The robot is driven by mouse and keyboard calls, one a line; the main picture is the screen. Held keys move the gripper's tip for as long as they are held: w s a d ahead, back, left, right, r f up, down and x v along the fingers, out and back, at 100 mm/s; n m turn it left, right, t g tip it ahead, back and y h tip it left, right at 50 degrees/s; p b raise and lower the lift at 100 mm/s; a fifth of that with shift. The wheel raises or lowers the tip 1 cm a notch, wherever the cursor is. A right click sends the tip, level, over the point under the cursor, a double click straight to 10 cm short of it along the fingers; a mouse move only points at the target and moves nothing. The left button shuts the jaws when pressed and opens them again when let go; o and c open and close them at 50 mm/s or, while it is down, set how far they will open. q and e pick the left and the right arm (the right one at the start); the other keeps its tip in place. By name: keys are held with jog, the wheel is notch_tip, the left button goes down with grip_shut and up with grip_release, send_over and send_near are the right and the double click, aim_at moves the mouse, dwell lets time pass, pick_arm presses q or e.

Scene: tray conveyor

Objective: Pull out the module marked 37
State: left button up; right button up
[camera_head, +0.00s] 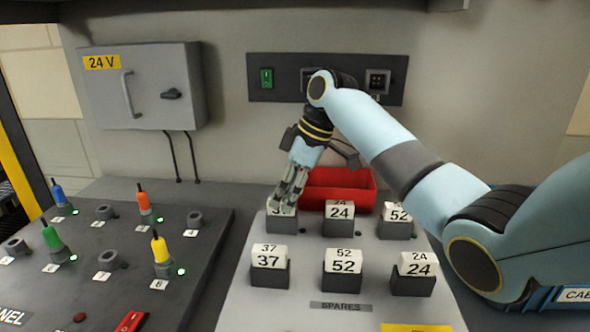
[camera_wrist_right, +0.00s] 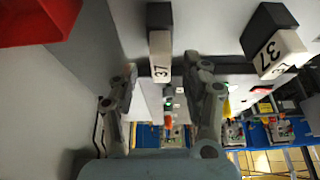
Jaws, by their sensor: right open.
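My right gripper (camera_head: 284,204) points down at the back-left module (camera_head: 281,225) on the spares board. Its fingers are open, and they partly hide that module's label in the head view. In the right wrist view, a white-and-dark module marked 37 (camera_wrist_right: 160,58) shows between and beyond the fingers of the right gripper (camera_wrist_right: 163,78); I cannot tell whether they touch it. A second module marked 37 (camera_head: 269,264) sits front left in its dark socket; it also shows in the right wrist view (camera_wrist_right: 278,52). My left gripper is not in view.
Neighbouring modules are marked 24 (camera_head: 340,211) and 52 (camera_head: 397,216) behind, 52 (camera_head: 344,262) and 24 (camera_head: 418,263) in front. A red bin (camera_head: 345,198) stands behind the board. A panel with coloured plugs (camera_head: 120,225) lies left, a 24 V cabinet (camera_head: 150,90) above it.

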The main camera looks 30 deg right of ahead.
jog(key=shift+x, duration=1.3)
jog(key=c, duration=0.4)
grip_shut()
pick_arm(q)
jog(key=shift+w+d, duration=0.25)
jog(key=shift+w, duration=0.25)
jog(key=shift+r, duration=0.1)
pick_arm(e)
jog(key=shift+r, duration=0.1)
jog(key=shift+r+p, duration=1.7)
jog(key=shift+p, duration=0.15)
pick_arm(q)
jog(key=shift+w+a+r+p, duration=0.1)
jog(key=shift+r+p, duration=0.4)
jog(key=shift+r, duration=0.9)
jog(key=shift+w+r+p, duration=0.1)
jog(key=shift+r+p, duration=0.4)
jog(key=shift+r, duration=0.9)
pick_arm(e)
jog(key=shift+r, duration=0.85)
jog(key=shift+r, duration=0.1)
